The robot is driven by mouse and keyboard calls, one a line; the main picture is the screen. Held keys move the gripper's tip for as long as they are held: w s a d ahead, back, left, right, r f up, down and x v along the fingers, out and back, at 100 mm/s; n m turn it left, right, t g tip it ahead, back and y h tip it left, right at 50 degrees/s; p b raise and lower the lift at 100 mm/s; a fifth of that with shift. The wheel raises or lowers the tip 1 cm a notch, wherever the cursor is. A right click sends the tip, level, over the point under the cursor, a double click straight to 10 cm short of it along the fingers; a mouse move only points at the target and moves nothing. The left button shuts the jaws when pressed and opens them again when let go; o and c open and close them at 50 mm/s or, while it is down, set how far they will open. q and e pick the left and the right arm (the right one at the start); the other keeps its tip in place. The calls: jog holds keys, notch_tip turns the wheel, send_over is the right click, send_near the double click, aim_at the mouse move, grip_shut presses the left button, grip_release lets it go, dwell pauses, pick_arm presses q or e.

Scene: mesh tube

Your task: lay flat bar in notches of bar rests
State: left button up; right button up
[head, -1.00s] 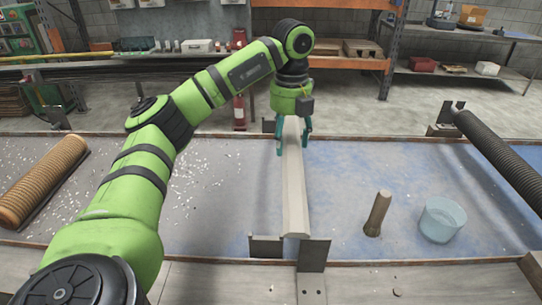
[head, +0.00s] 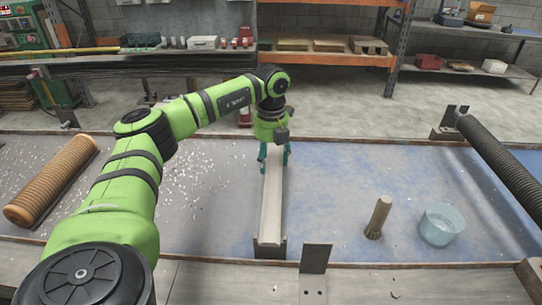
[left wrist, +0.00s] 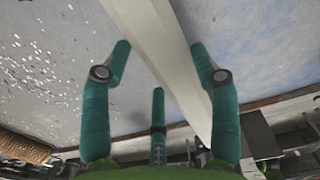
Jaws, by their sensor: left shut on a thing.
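The flat bar (head: 271,205) is long and pale and points from my left gripper toward the near edge of the table. My left gripper (head: 274,158) is shut on its far part. In the left wrist view the bar (left wrist: 165,50) runs between the teal fingers (left wrist: 160,62). The near bar rest has two dark upright plates with a gap between them. The bar's near end is over or against the left plate (head: 281,249), left of the gap; I cannot tell if they touch. The right plate (head: 316,259) stands clear. The far rest is not clearly visible behind my gripper.
A ribbed brown tube (head: 52,180) lies at the left and a dark mesh tube (head: 500,160) at the right. White flecks cover the table's left part.

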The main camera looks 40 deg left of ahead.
aim_at(271, 163)
pick_arm(q)
jog(key=shift+r, duration=0.1)
jog(key=o, duration=1.7)
jog(key=shift+d, duration=0.1)
notch_tip(271, 163, up, 12)
jog(key=b, duration=0.1)
jog(key=shift+b, duration=0.4)
jog(key=shift+r, duration=0.1)
